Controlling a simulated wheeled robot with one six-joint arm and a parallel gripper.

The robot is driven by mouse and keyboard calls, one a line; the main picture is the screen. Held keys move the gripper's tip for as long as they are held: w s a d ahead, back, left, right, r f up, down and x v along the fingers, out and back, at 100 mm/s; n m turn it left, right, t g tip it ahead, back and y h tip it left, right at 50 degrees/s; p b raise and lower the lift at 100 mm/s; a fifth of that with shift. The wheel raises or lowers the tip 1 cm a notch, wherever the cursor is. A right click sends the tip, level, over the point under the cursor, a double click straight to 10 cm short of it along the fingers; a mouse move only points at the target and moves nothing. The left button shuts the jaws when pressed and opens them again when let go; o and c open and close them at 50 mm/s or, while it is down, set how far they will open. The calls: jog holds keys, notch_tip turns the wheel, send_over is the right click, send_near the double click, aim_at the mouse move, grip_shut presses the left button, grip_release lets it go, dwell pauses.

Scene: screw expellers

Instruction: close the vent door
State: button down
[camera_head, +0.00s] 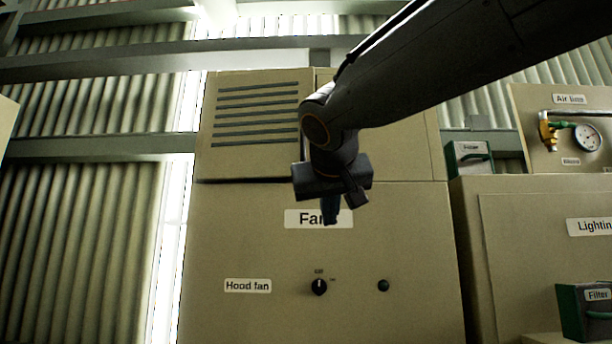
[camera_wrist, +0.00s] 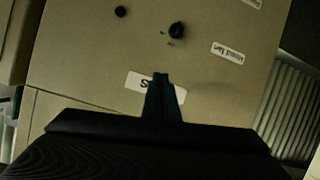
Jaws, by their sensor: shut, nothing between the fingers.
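The vent door, a beige panel with dark horizontal slats (camera_head: 256,125), is at the upper left of the fan cabinet in the head view. A dark shadow line runs under its lower edge. I cannot tell whether it stands slightly ajar or lies flush. Its right side is partly hidden by my arm. My gripper (camera_head: 330,215) is shut and empty, pointing down in front of the "Fans" label (camera_head: 300,218), below and right of the vent door. In the wrist view my gripper (camera_wrist: 162,98) covers part of that label; the vent door is not visible there.
The cabinet front carries a black knob (camera_head: 319,287), a black button (camera_head: 383,286) and a "Hood fan" label (camera_head: 248,286). A corrugated wall (camera_head: 80,250) is at left.

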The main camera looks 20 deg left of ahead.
jog(key=s+a+r+t+y+b, duration=0.1)
jog(key=s+r, duration=0.2)
jog(key=r, duration=0.4)
jog(key=s+r+m+t+y, duration=0.1)
jog(key=s+r, duration=0.2)
jog(key=r, duration=0.3)
jog(key=s+a+r+t+y+b, duration=0.1)
jog(key=s+r+t, duration=0.15)
jog(key=r, duration=0.45)
jog(key=p, duration=0.6)
send_near(304, 142)
jog(key=shift+g, duration=0.45)
jog(key=x, duration=0.6)
jog(key=shift+w+r, duration=0.2)
jog(key=shift+r, duration=0.15)
